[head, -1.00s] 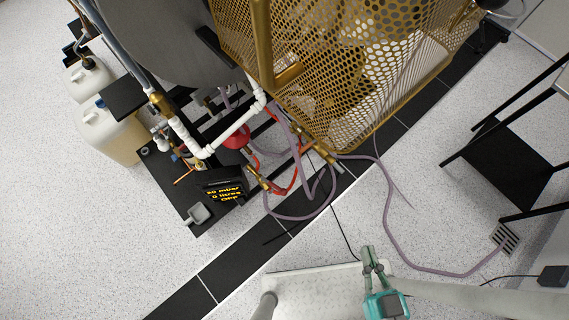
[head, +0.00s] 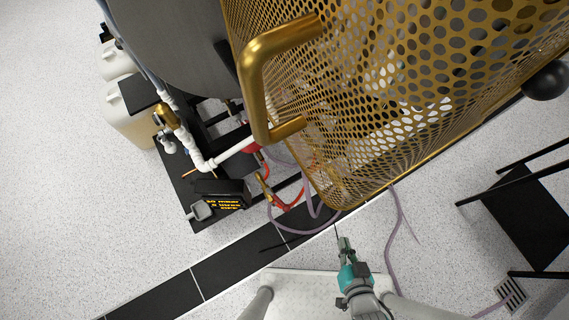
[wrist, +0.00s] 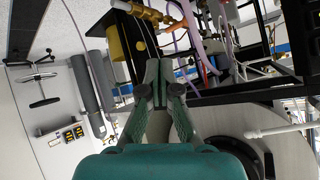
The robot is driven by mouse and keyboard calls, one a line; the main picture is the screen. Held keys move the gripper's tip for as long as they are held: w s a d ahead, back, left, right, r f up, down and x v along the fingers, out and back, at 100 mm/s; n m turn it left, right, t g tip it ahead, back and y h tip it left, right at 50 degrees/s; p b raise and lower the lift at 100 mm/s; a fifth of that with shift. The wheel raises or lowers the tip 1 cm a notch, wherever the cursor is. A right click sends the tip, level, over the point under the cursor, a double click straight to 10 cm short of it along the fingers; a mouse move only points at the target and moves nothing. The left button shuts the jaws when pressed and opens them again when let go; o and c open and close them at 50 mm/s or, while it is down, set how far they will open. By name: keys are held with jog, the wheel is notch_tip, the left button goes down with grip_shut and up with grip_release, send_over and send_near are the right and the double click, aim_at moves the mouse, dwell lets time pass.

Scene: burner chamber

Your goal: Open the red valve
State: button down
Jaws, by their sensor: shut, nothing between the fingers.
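Red parts show in the head view among the pipes left of the cage. One red piece (head: 280,206) sits by a brass fitting, with red tubing above it. A rounder red part (head: 252,149) is partly hidden behind the brass handle. I cannot tell for certain which is the valve. My gripper (head: 343,243) is shut and empty, below and right of these parts and apart from them. In the wrist view my gripper (wrist: 160,66) points toward brass fittings (wrist: 146,12) and hoses; the valve cannot be made out there.
A perforated brass cage (head: 400,80) with a thick handle (head: 252,85) hangs over the upper right. Purple hoses (head: 402,215) loop below it. A black box with yellow text (head: 222,193) stands left. A black-framed table (head: 525,215) stands right.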

jog(key=w+a+f+m+g, duration=0.1)
jog(key=w+a+f+g, duration=0.15)
jog(key=w+f, duration=0.4)
jog(key=m+g+h, duration=0.4)
jog(key=m+g, duration=0.1)
jog(key=m, duration=0.1)
send_over(278, 200)
jog(key=d, duration=0.2)
notch_tip(278, 200, down, 6)
jog(key=w+d+x, duration=0.1)
jog(key=x, duration=0.9)
jog(key=shift+s+a+f, duration=0.15)
jog(key=shift+s+a, duration=0.6)
jog(key=shift+s, duration=0.05)
jog(key=shift+s+a+f, duration=0.15)
jog(key=shift+s+a, duration=0.65)
